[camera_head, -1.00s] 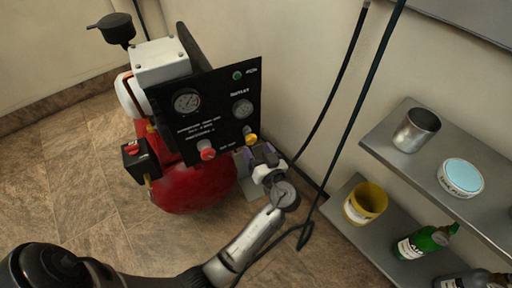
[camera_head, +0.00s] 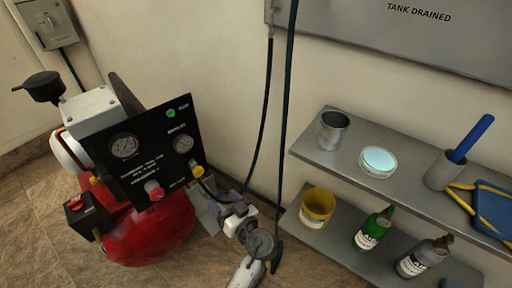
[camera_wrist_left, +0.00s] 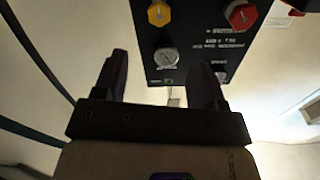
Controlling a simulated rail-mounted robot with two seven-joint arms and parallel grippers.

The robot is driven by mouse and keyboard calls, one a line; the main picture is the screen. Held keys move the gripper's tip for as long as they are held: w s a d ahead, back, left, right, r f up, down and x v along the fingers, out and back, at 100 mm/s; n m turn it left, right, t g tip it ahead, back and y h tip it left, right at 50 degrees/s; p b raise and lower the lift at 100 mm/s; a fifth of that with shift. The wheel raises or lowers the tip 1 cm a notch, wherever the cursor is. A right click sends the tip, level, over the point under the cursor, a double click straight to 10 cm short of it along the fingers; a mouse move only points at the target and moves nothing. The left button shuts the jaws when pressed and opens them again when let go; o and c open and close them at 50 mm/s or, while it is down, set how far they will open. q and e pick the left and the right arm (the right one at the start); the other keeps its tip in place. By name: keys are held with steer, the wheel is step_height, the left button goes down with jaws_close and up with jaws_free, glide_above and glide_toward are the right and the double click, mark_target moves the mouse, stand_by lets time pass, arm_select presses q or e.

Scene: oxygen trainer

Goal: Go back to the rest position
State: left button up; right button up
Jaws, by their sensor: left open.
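My left gripper (camera_head: 222,204) is low in the middle of the head view, just right of the red tank and in front of the lower edge of the black panel. In the left wrist view my gripper (camera_wrist_left: 165,80) has its two dark fingers apart with nothing between them. The black panel (camera_head: 150,145) carries gauges, a red knob (camera_head: 154,190) and a yellow knob (camera_head: 197,170). In the wrist view the yellow knob (camera_wrist_left: 159,14) and red knob (camera_wrist_left: 241,14) lie beyond the fingertips. My right gripper is not in view.
The red compressor tank (camera_head: 150,232) stands on the tiled floor. At right, a grey shelf (camera_head: 335,158) holds a metal cup (camera_head: 333,130), a round tin (camera_head: 377,160) and a blue-handled tool. Below are a yellow tub (camera_head: 316,207) and bottles. Dark hoses (camera_head: 284,110) hang on the wall.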

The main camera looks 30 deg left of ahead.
arm_select(q)
steer(key=shift+d, duration=0.2)
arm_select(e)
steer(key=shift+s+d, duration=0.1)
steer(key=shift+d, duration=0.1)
arm_select(q)
step_height(320, 180, down, 4)
steer(key=d+r+m+h, duration=0.1)
steer(key=d+m+h, duration=0.2)
steer(key=m+h, duration=0.45)
steer(key=s+d+r+m+h+p, duration=0.2)
steer(key=s+r+h+p, duration=0.35)
steer(key=r+p, duration=0.3)
steer(key=s+d+r+m+h+p, duration=0.3)
steer(key=s+r+h+p, duration=0.2)
steer(key=s+r+p, duration=0.3)
steer(key=s+a+r+g+y+p, duration=0.1)
steer(key=s+a+r+g+p, duration=0.1)
steer(key=s+r+p, duration=0.6)
steer(key=s+a+r+g+p, duration=0.15)
steer(key=s+p, duration=0.45)
steer(key=p, duration=0.7)
step_height(320, 180, up, 37)
steer(key=p, duration=3.6)
steer(key=shift+d, duration=0.15)
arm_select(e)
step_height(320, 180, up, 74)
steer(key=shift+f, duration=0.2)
